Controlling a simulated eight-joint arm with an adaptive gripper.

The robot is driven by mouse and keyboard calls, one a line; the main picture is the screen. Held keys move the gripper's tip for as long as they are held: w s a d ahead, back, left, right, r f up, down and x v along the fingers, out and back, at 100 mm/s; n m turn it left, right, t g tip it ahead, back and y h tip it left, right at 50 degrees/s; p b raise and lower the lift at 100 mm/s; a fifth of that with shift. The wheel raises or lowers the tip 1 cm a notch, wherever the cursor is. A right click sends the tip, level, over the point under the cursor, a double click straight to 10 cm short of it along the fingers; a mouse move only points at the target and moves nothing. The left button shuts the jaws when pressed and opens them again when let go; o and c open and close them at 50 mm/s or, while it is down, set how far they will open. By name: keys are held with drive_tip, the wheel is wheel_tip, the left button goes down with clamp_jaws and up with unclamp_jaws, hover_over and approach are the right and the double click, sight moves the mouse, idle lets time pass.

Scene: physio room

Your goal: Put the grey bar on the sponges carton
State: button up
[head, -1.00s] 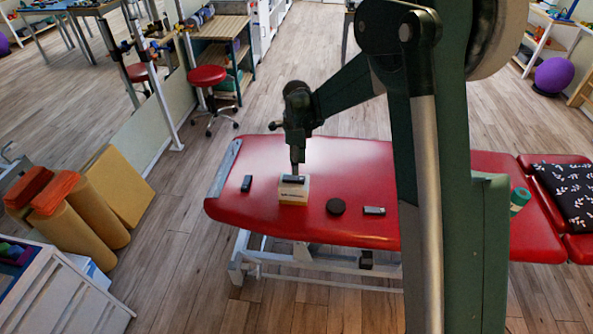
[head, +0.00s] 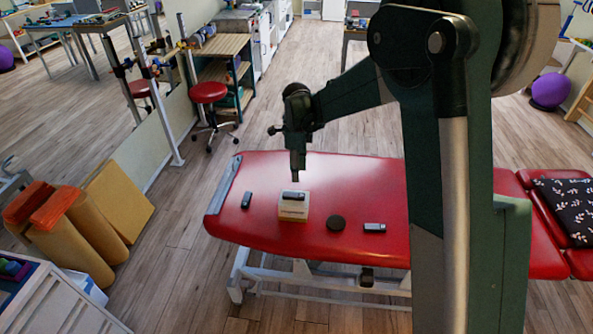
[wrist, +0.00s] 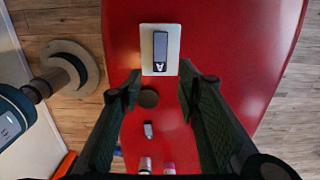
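The sponges carton (head: 293,213), a small pale box, stands on the red treatment table. A dark grey bar (head: 296,196) lies flat on its top. In the wrist view the carton (wrist: 146,63) shows its pale top around the grey bar (wrist: 160,46), which has a black end with a white letter. My gripper (head: 296,178) is above the carton, apart from the bar. In the wrist view my gripper (wrist: 158,85) has its two fingers wide apart with nothing between them.
On the red table (head: 360,180) are a dark bar (head: 246,200) left of the carton, a black disc (head: 334,223) and another small grey-and-black bar (head: 374,227) to its right. Bare table surrounds the carton.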

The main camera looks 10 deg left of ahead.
idle(0.4)
drive_tip(key=s+d+r+n+t, duration=0.2)
drive_tip(key=s+d+r+n, duration=0.2)
drive_tip(key=s+d+r, duration=0.5)
drive_tip(key=s+d+r+n+t, duration=0.1)
drive_tip(key=s+d+r+n, duration=0.4)
drive_tip(key=d+r, duration=0.55)
drive_tip(key=s+d+n+t, duration=0.1)
drive_tip(key=s+d+n, duration=0.2)
drive_tip(key=s, duration=0.5)
drive_tip(key=s+d+n+t, duration=0.1)
drive_tip(key=s+d+n, duration=0.2)
drive_tip(key=s+d, duration=0.3)
drive_tip(key=s+d+f+n+t, duration=0.1)
drive_tip(key=s+d+n+t, duration=0.1)
drive_tip(key=s+d, duration=0.3)
drive_tip(key=s+n, duration=0.1)
drive_tip(key=s, duration=0.3)
drive_tip(key=shift+s, duration=0.35)
